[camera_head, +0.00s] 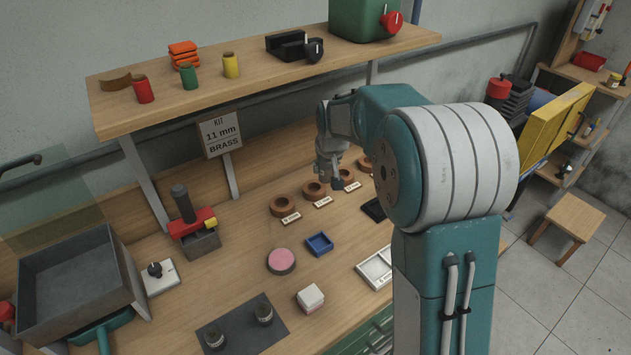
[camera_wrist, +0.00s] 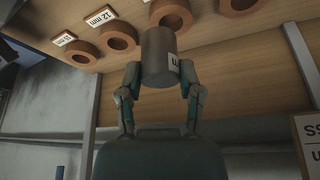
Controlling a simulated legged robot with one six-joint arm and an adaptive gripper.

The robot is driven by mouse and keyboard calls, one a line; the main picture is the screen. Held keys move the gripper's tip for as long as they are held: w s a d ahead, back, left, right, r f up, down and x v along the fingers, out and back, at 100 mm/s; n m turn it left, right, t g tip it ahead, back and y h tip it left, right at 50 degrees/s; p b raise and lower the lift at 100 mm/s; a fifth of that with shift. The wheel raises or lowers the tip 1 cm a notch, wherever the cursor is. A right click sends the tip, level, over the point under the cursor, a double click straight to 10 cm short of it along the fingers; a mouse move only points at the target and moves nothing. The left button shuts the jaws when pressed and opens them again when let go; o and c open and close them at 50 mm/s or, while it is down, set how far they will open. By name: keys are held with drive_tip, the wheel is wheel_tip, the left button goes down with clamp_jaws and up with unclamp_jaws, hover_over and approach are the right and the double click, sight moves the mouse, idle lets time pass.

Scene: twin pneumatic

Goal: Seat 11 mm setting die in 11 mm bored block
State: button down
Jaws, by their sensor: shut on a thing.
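My gripper (camera_head: 331,170) hangs over the back of the bench, just above a row of brown ring-shaped bored blocks. In the wrist view, my gripper (camera_wrist: 160,80) is shut on a dark grey cylinder, the setting die (camera_wrist: 157,55), with a white label partly visible. The row holds a left bored block (camera_head: 283,206), a middle one (camera_head: 314,190) and one to the right (camera_head: 347,179), with white size tags in front. The wrist view also shows several bored blocks (camera_wrist: 117,36). The tags are too small to say surely which is 11 mm. The die appears apart from the blocks.
A sign reading "KIT 11 mm BRASS" (camera_head: 221,132) stands behind the bench under a shelf (camera_head: 250,68). A pink disc (camera_head: 281,261), a blue tray (camera_head: 319,244) and a white block (camera_head: 310,298) lie nearer. A grey bin (camera_head: 75,275) is at left. Bare wood lies between.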

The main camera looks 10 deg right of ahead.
drive_tip(key=w+f, duration=0.1)
drive_tip(key=w+a+f, duration=0.1)
drive_tip(key=w+f, duration=0.2)
drive_tip(key=f, duration=0.1)
drive_tip(key=shift+w+a, duration=0.3)
drive_tip(key=shift+a, duration=0.1)
drive_tip(key=shift+w+d+f, duration=0.15)
drive_tip(key=shift+w+f, duration=0.25)
drive_tip(key=shift+f, duration=0.1)
wheel_tip(320, 180, down, 3)
drive_tip(key=shift+f, duration=0.1)
drive_tip(key=shift+a+f, duration=0.2)
drive_tip(key=shift+f, duration=0.05)
drive_tip(key=shift+c, duration=1.3)
unclamp_jaws()
drive_tip(key=shift+r, duration=0.1)
